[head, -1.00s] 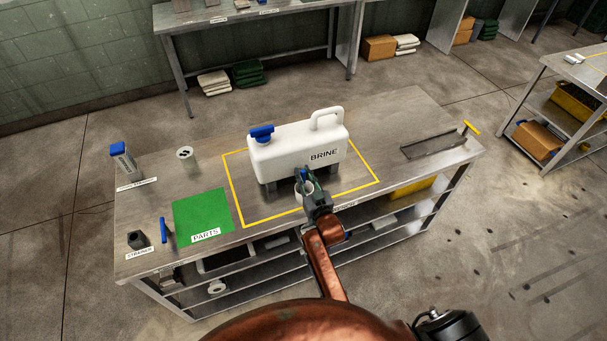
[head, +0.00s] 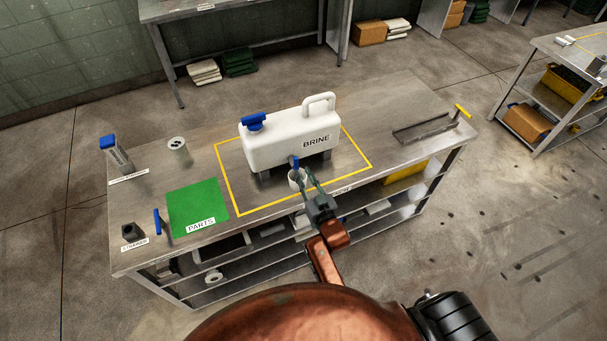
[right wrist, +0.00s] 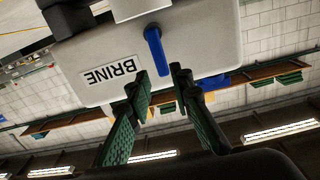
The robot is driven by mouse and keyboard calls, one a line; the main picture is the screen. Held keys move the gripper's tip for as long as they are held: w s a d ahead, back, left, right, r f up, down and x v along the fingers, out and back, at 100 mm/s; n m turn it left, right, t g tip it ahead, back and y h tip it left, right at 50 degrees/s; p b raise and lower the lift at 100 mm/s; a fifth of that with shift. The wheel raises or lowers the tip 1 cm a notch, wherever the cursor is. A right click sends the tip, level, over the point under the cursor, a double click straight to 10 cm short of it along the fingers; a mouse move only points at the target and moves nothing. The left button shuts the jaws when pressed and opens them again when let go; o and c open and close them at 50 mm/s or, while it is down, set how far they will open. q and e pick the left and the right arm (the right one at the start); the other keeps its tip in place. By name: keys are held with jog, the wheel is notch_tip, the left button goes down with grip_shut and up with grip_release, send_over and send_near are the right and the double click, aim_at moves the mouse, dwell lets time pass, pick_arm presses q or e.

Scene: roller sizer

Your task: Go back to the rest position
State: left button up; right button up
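My left gripper is out of view.
The metal bench (head: 390,105) holds a green PARTS mat (head: 198,205), a blue-capped bottle (head: 115,152), a grey canister (head: 178,151), a dark strainer piece (head: 131,232) and a yellow-handled tool (head: 430,128). Open floor lies on the bench's near right side.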

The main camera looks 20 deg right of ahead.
jog(key=s+d+f+g+h, duration=0.1)
jog(key=s+d+f+g, duration=0.35)
jog(key=s, duration=0.35)
jog(key=s+d+f+g, duration=0.3)
jog(key=s+f, duration=0.3)
jog(key=s, duration=0.3)
jog(key=s+d+f+g, duration=0.15)
jog(key=s+g, duration=0.55)
jog(key=s, duration=1.3)
notch_tip(320, 180, down, 31)
jog(key=s+n+g, duration=0.1)
jog(key=s, duration=0.2)
jog(key=s+f+g, duration=0.1)
jog(key=s+f, duration=1.6)
jog(key=s, duration=0.1)
jog(key=shift+s+a+n+b, duration=0.3)
jog(key=shift+s+b, duration=0.05)
jog(key=shift+b, duration=0.1)
jog(key=shift+g, duration=0.25)
